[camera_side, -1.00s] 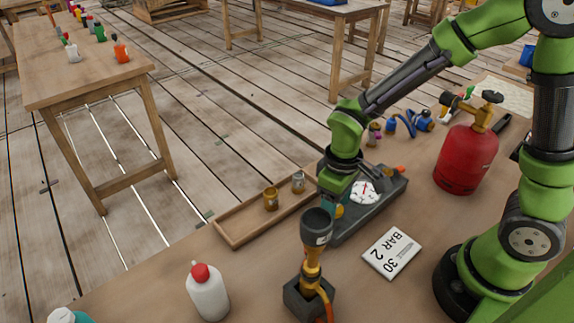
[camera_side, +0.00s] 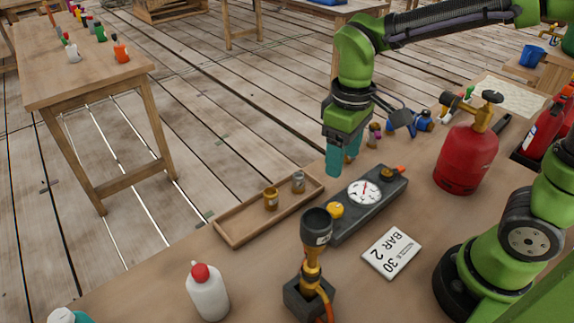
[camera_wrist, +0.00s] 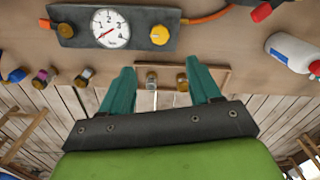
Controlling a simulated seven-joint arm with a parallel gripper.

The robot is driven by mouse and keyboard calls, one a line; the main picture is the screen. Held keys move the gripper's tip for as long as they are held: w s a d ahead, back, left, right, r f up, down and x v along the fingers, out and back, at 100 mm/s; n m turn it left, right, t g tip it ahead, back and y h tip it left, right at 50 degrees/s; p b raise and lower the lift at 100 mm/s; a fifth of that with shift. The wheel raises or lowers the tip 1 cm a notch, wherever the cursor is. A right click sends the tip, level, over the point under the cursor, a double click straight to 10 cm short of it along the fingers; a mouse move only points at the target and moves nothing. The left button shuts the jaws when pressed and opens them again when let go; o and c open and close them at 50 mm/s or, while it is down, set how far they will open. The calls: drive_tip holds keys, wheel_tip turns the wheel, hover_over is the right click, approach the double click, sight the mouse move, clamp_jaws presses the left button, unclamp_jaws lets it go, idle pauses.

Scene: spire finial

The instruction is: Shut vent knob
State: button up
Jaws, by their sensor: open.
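A dark grey gauge panel (camera_side: 357,215) lies on the bench with a round white dial (camera_side: 365,192) in its middle. A yellow knob (camera_side: 336,209) sits at its near end, and a darker, brass-coloured knob (camera_side: 387,173) at its far end. I cannot tell which is the vent knob, or its setting. In the wrist view the yellow knob (camera_wrist: 159,34) is right of the dial (camera_wrist: 110,28) and the dark knob (camera_wrist: 66,30) left. My gripper (camera_side: 344,168) is open and empty, raised above the bench beside the panel, its teal fingers (camera_wrist: 160,66) pointing down.
A wooden tray (camera_side: 235,228) with two small jars stands left of the panel. A torch (camera_side: 314,250) stands in front, near a white bottle (camera_side: 207,292). A red gas cylinder (camera_side: 466,158) is to the right. A "BAR" card (camera_side: 392,252) lies flat.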

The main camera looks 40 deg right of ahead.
wheel_tip(320, 180, up, 4)
drive_tip(key=shift+f, duration=0.2)
drive_tip(key=s+d+r+m+t+y, duration=0.2)
drive_tip(key=s+d+m+t, duration=0.4)
drive_tip(key=t, duration=0.1)
drive_tip(key=shift+s+d+r+m, duration=0.15)
drive_tip(key=shift+s+r+m, duration=0.1)
drive_tip(key=shift+m, duration=0.15)
